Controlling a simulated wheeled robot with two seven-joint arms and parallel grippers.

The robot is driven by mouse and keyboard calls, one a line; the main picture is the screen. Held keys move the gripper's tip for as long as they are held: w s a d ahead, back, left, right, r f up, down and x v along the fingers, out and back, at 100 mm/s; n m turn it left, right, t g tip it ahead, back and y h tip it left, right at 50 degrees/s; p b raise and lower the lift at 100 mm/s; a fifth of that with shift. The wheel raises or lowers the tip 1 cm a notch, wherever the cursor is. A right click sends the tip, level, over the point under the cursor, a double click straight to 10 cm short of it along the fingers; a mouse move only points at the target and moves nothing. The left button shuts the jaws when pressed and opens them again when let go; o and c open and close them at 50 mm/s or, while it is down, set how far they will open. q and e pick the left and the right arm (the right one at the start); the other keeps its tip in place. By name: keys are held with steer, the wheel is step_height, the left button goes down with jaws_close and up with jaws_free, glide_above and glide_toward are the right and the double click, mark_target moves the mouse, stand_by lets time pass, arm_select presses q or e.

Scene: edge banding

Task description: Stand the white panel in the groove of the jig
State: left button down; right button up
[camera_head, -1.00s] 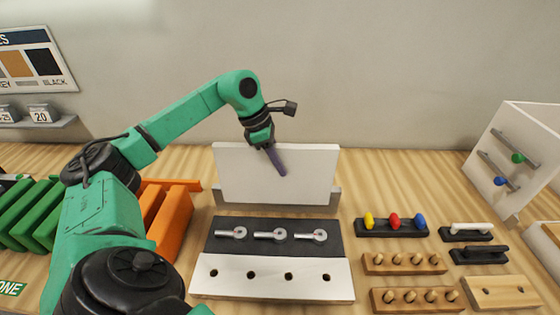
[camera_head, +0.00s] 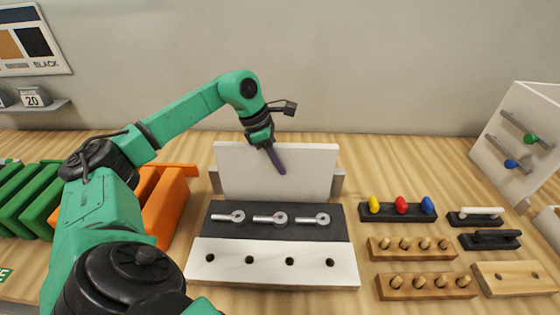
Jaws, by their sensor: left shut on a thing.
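The white panel (camera_head: 250,170) stands upright behind the dark tray in the middle of the table. My left gripper (camera_head: 276,158) reaches down from above and is shut on the panel near its top edge. One dark finger lies on the panel's near face; the other is hidden. The grey jig (camera_head: 338,183) shows at the panel's right and left sides, low down. The panel hides the jig's middle. I cannot tell whether the panel's bottom edge is in the groove. My right gripper is not in view.
A dark tray (camera_head: 335,228) with several metal fittings and a white strip with holes (camera_head: 220,270) lie in front. Orange panels (camera_head: 165,212) stand left, close to my arm. Wooden peg blocks (camera_head: 410,247) and a coloured-knob rack (camera_head: 380,214) are right.

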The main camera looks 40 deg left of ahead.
mark_target(283, 145)
arm_select(q)
steer(key=c, duration=0.6)
jaws_free()
steer(key=shift+r, duration=0.1)
steer(key=shift+c, duration=0.2)
step_height(283, 145, up, 7)
steer(key=p, duration=0.6)
